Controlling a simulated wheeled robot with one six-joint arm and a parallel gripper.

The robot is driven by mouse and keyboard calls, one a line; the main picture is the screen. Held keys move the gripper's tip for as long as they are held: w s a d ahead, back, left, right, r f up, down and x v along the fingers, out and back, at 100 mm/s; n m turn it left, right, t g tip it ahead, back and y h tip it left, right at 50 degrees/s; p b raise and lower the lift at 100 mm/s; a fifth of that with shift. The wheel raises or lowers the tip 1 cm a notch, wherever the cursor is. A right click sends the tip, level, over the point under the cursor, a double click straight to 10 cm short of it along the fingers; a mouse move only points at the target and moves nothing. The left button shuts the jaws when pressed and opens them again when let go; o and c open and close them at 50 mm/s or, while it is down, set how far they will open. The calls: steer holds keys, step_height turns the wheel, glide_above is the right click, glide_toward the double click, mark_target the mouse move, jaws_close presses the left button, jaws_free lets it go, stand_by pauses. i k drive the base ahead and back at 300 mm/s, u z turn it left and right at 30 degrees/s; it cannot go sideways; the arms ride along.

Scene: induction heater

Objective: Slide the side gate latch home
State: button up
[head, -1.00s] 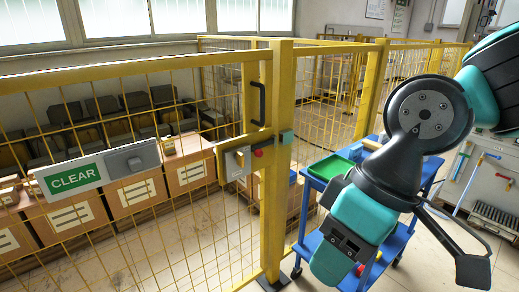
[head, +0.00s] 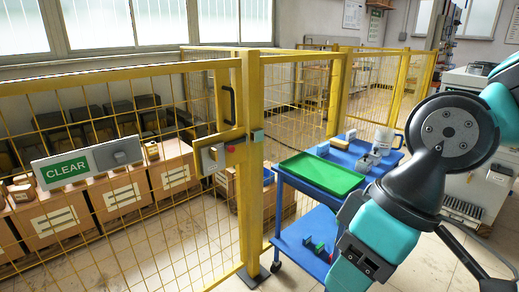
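The side gate latch (head: 213,157) is a grey plate on the yellow gate frame, left of the gate post, in the head view. My arm is at the right, well apart from the latch. My gripper's fingertips cannot be made out; the arm's lower end runs off the bottom edge.
A blue cart (head: 291,184) with a green tray (head: 321,173) stands right of the post, partly behind my arm. A green CLEAR sign (head: 66,170) hangs on the fence. A black handle (head: 229,104) is above the latch. Bare floor lies before the fence.

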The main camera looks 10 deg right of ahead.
mark_target(235, 145)
steer(key=z, duration=0.7)
steer(key=i, duration=0.7)
steer(key=u, duration=1.2)
